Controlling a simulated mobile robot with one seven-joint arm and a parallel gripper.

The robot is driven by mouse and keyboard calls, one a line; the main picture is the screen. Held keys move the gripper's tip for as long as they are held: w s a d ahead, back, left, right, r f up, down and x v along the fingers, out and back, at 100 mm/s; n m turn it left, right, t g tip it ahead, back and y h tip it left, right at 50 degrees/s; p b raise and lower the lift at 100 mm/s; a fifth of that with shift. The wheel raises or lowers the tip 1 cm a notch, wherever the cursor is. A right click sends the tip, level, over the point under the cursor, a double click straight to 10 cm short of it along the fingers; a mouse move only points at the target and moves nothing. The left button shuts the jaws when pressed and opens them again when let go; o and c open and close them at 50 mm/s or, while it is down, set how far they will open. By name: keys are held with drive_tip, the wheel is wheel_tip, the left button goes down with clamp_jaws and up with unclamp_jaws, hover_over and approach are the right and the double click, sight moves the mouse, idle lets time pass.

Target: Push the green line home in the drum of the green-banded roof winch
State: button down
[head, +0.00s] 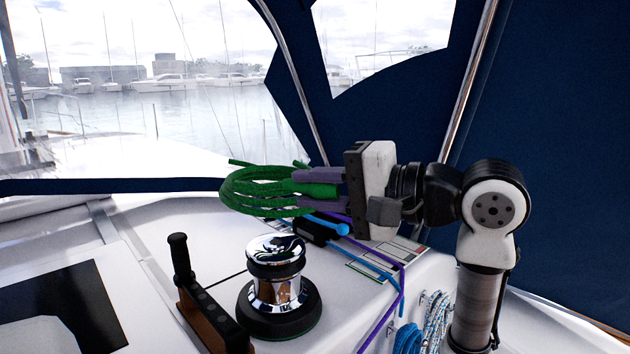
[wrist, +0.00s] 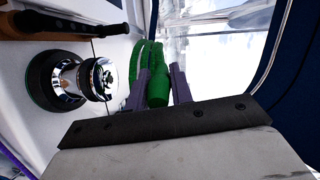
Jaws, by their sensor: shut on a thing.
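My gripper (head: 290,191) has two grey-purple fingers shut on a looped bundle of green line (head: 240,190). The bundle hangs out to the left of the fingers, in the air above the winch. In the wrist view the green line (wrist: 158,88) stands between the fingers (wrist: 160,84). The chrome roof winch (head: 276,285) stands on the white roof below and slightly left of my gripper. A thin green band shows at its black base. In the wrist view the winch (wrist: 75,80) lies left of the fingers, apart from the line. I cannot see into its drum.
A winch handle (head: 182,260) and a brown-sided black block (head: 215,322) stand close left of the winch. A black fitting (head: 311,232) with a blue line (head: 350,252) and a purple line (head: 400,290) lies behind it. Coiled ropes (head: 436,322) hang at the lower right. Blue canvas (head: 570,150) bounds the right.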

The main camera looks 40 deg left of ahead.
wheel_tip(320, 180, down, 6)
drive_tip(key=b, duration=0.3)
drive_tip(key=shift+f, duration=0.25)
drive_tip(key=shift+p, duration=0.55)
idle(1.8)
